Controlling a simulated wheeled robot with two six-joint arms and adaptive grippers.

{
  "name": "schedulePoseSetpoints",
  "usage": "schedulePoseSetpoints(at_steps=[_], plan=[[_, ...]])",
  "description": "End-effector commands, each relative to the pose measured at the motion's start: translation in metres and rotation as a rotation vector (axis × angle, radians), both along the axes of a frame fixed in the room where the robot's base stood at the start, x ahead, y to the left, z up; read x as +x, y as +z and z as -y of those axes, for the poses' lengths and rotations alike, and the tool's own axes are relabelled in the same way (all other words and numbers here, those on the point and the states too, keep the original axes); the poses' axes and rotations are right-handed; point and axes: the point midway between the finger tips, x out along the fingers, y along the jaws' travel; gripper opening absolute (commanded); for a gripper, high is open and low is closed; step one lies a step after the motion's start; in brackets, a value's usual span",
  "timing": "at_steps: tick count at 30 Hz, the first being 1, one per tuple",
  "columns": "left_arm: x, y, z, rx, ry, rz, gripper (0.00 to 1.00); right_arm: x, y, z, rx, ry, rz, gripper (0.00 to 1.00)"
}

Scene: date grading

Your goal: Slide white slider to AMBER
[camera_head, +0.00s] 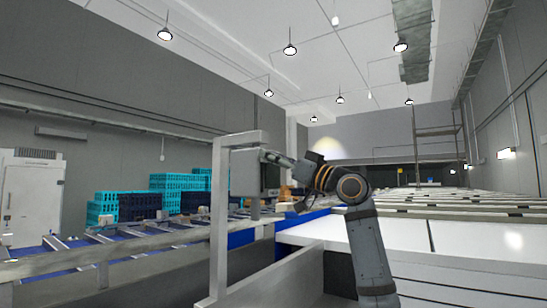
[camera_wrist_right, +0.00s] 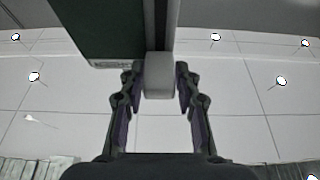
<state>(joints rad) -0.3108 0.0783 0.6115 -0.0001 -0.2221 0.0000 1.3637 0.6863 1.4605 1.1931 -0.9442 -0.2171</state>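A white block, likely the white slider (camera_wrist_right: 159,76), sits at the end of a pale bar beside a dark green panel (camera_wrist_right: 98,30) in the right wrist view. My right gripper (camera_wrist_right: 159,80) has its fingers on both sides of the block, very close to it. Whether they press on it I cannot tell. In the head view my right gripper (camera_head: 272,157) points left at a grey panel (camera_head: 243,172) by an upright grey frame (camera_head: 219,215). The slider and any AMBER marking cannot be made out there. My left gripper is not in view.
Conveyor rails (camera_head: 120,255) run along the left. Teal crates (camera_head: 180,182) and dark blue crates (camera_head: 140,205) are stacked behind them. White table tops (camera_head: 375,235) spread to the right of my right arm. The grey frame stands close to my gripper.

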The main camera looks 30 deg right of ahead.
Motion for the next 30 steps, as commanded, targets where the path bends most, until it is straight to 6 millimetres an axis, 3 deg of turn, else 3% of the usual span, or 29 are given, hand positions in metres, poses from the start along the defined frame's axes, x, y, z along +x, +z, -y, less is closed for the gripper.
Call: schedulePoseSetpoints(at_steps=[1, 6, 15, 19, 25, 30], plan=[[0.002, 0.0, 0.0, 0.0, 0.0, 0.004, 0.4, 0.0, 0.0, 0.0, 0.0, 0.0, 0.0, 0.21], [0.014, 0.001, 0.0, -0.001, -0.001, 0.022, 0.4, 0.0, 0.0, 0.0, 0.0, 0.0, 0.0, 0.0], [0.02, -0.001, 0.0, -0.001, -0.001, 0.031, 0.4, 0.0, -0.003, 0.0, -0.001, -0.001, 0.0, 0.0], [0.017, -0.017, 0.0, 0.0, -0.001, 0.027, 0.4, 0.0, -0.021, 0.0, -0.001, -0.001, 0.0, 0.0], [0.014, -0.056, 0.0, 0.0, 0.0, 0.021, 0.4, 0.0, -0.066, 0.0, -0.001, 0.0, 0.0, 0.0], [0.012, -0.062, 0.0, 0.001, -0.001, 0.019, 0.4, -0.001, -0.075, 0.0, -0.001, 0.0, 0.0, 0.0]])
